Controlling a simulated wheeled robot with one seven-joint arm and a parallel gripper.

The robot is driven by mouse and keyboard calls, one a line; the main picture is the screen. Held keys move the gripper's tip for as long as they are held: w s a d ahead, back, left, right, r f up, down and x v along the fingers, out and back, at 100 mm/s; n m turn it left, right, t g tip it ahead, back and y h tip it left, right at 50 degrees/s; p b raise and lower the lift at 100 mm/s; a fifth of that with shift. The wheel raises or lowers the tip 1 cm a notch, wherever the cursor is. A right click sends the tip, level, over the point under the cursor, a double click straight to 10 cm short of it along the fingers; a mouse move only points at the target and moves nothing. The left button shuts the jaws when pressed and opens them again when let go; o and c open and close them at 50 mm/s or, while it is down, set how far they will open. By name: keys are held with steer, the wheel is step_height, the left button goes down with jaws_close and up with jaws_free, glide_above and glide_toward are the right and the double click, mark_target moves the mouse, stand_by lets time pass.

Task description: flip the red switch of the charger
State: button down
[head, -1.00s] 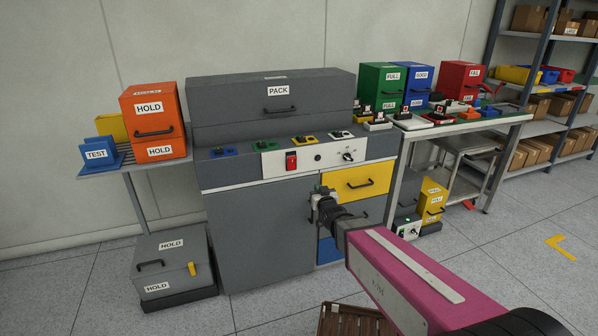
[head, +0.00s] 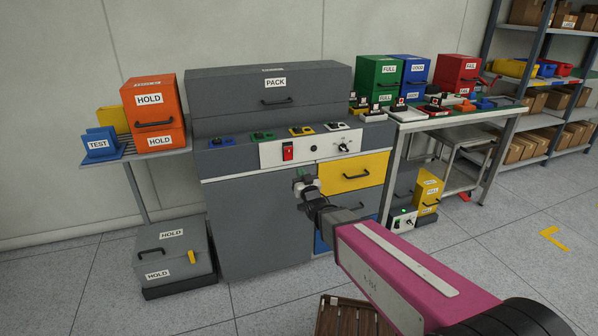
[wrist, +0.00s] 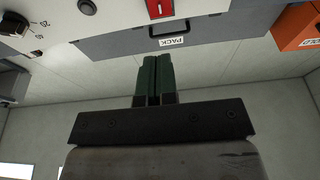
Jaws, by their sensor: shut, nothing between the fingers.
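The charger is a grey cabinet with a white front panel (head: 321,146). The red switch (head: 288,151) is an upright rocker near the panel's left end. It also shows cut off at the top edge of the upside-down wrist view (wrist: 160,7), with a white mark; I cannot tell its position. My gripper (head: 300,178) is in front of the cabinet, a little below and right of the switch in the picture, and apart from it. In the wrist view its green fingers (wrist: 152,78) are together and hold nothing.
The panel also has a black round button (head: 313,148) and a black dial (head: 344,146). A yellow drawer (head: 340,174) sits below it. A grey PACK box (head: 235,95) stands behind the cabinet top. An orange HOLD box (head: 152,113) stands on the left shelf.

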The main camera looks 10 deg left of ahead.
mark_target(289, 149)
steer(key=x, duration=1.2)
steer(key=shift+a+r+g+h, duration=0.1)
steer(key=shift+r+g+h, duration=0.2)
steer(key=shift+g, duration=0.5)
steer(key=shift+w+r+h, duration=0.1)
steer(key=shift+w+h, duration=0.05)
steer(key=shift+h, duration=0.15)
steer(key=shift+w+a+g, duration=0.1)
steer(key=shift+g, duration=0.2)
steer(key=shift+r, duration=0.15)
steer(key=s+d+r, duration=0.3)
steer(key=s+d, duration=0.4)
steer(key=s, duration=0.4)
steer(key=shift+s+r, duration=0.25)
